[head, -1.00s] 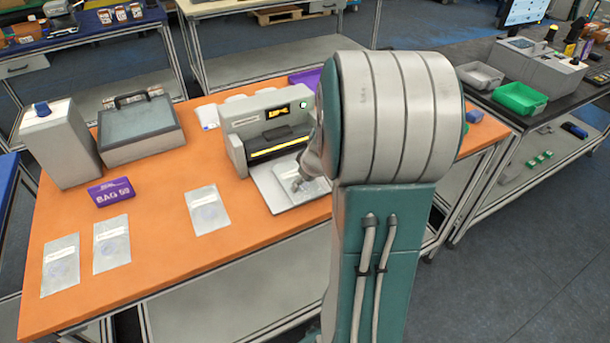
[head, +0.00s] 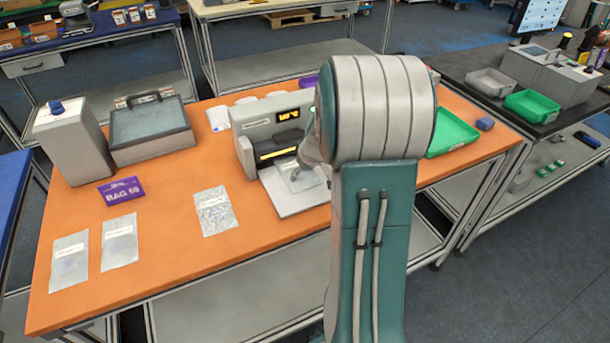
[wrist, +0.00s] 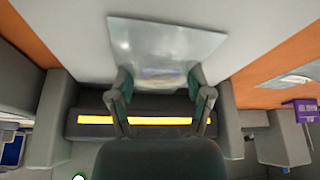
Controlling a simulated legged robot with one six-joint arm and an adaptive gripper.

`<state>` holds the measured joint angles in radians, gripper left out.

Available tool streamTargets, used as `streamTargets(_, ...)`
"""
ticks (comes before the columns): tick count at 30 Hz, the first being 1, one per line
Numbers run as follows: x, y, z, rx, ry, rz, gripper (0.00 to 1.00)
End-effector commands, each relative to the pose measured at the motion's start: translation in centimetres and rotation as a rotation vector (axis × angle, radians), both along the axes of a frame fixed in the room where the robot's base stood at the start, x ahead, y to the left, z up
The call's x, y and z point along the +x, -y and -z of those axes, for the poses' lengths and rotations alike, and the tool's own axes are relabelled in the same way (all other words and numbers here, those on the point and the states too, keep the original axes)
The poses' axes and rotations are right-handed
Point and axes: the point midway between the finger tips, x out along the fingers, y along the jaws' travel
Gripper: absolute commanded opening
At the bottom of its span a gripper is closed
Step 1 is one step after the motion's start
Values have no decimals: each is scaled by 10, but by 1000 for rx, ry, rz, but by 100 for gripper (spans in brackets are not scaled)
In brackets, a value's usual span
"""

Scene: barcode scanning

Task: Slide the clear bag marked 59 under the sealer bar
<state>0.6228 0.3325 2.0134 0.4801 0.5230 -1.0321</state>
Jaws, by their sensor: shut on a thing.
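The sealer (head: 258,138) is a light grey machine with a lit display, a dark slot with a yellow strip, and a pale plate (head: 290,203) in front. My gripper (head: 296,172) is low over this plate, facing the slot. In the wrist view my gripper (wrist: 160,88) is shut on a clear bag (wrist: 165,42), with a finger at each side of its near edge. The bag also shows on the plate (head: 308,180), partly hidden by my arm. The yellow strip (wrist: 95,120) of the sealer shows beside the fingers. I cannot read a number on the bag.
A purple sign reading BAG 59 (head: 121,192) stands on the orange table (head: 165,230). Clear bags lie at the front left (head: 70,260), (head: 119,240) and nearer the sealer (head: 215,210). A grey box (head: 75,145) and lidded case (head: 150,130) stand behind. A green tray (head: 452,134) is right.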

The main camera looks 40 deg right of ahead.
Motion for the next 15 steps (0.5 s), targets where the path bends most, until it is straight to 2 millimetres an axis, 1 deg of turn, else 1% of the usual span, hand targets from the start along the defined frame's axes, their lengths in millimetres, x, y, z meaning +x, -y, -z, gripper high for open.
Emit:
streamTargets(9, 2, 0, 0, 0, 0, 0, 15)
streamTargets(10, 2, 0, 0, 0, 0, 0, 74)
streamTargets(12, 1, 0, 0, 0, 0, 0, 100)
streamTargets(15, 1, 0, 0, 0, 0, 0, 100)
